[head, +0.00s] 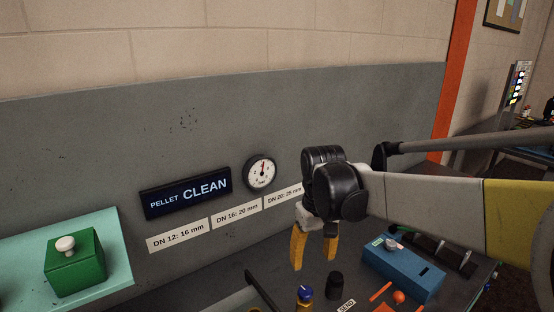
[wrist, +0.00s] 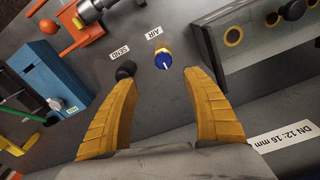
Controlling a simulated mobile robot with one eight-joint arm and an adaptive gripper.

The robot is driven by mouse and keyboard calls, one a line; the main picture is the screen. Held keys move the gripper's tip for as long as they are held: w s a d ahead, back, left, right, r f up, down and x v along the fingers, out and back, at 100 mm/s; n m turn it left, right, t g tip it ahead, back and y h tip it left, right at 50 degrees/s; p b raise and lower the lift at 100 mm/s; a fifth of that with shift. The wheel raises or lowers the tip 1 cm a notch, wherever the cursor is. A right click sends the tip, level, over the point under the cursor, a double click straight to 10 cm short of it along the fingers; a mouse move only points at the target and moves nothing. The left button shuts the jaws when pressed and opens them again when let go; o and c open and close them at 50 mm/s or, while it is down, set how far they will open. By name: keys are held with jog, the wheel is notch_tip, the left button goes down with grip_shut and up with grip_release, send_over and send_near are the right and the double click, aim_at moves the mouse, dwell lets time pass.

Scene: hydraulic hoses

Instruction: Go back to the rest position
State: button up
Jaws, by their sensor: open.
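My gripper (head: 315,247) hangs above the grey bench in front of the panel, its yellow fingers pointing down. In the wrist view the fingers (wrist: 161,100) are spread apart with nothing between their tips. A blue and yellow knob (head: 305,296) labelled AIR lies below and beyond the fingertips; it also shows in the wrist view (wrist: 163,57). A black knob (head: 335,285) next to the SEND label stands close to one finger in the wrist view (wrist: 126,70). Neither knob appears held.
A blue box (head: 404,268) and an orange ball (head: 398,296) are on the bench at right. A green box with a white knob (head: 74,262) stands at left. A PELLET CLEAN display (head: 186,193) and a round gauge (head: 261,172) are on the grey panel (head: 180,130). Space above the bench is open.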

jog(key=s+d+m+t, duration=0.1)
jog(key=s+d+t, duration=0.2)
jog(key=s, duration=0.5)
jog(key=s+d+m+t+b, duration=0.1)
jog(key=s+d+m+t, duration=0.1)
jog(key=s+d, duration=0.4)
jog(key=s+t, duration=0.1)
jog(key=s, duration=0.2)
jog(key=shift+s+r+m+t, duration=0.15)
jog(key=shift+s+m+t, duration=0.1)
jog(key=shift+m+t, duration=0.05)
